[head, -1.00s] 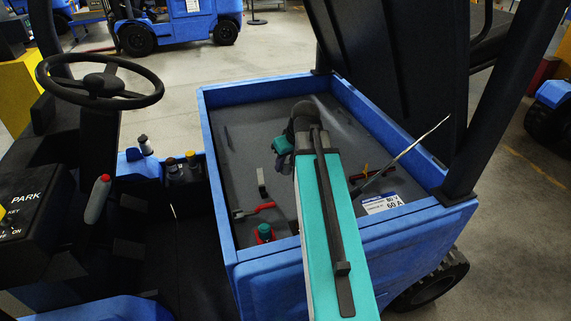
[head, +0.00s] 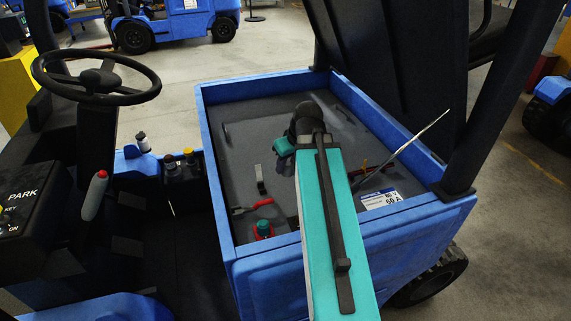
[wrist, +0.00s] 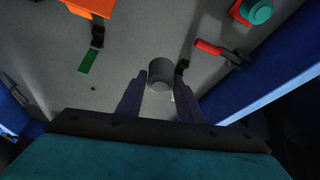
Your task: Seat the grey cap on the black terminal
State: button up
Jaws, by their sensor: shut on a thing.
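In the wrist view the grey cap (wrist: 160,72) is a short grey cylinder between the two dark fingers of my gripper (wrist: 159,84). The fingers are shut on it, over the grey floor of the blue compartment. A small black part (wrist: 182,67) shows just right of the cap, and another black part (wrist: 97,36) stands farther left by a green strip. I cannot tell for sure which is the black terminal, nor whether the cap touches anything.
A red-handled tool (head: 252,208) and a red-and-green button (head: 264,229) lie near the compartment's left front corner. Blue walls (head: 206,150) enclose the floor. A thin rod (head: 415,139) leans up at the right near a white label (head: 380,199). An orange block (wrist: 92,6) shows in the wrist view.

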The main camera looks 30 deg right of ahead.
jog(key=shift+s+a+f+b, duration=0.15)
jog(key=shift+s+b, duration=0.4)
jog(key=shift+b, duration=0.4)
jog(key=shift+s+a+f+b, duration=0.15)
jog(key=shift+s+b, duration=0.35)
jog(key=shift+b, duration=0.4)
jog(key=shift+s+r+b, duration=0.1)
jog(key=shift+b, duration=0.45)
jog(key=s+b, duration=0.1)
jog(key=b, duration=0.2)
jog(key=s+b, duration=0.1)
jog(key=b, duration=0.3)
jog(key=shift+s+a, duration=0.1)
jog(key=shift+a, duration=0.25)
jog(key=s+a+b, duration=0.2)
jog(key=s+b, duration=0.5)
jog(key=b, duration=0.3)
jog(key=shift+s+a+r+b, duration=0.15)
jog(key=shift+s+b, duration=0.1)
jog(key=shift+b, duration=0.15)
jog(key=shift+f+b, duration=3)
jog(key=shift+f, duration=0.05)
jog(key=shift+f+b, duration=1.2)
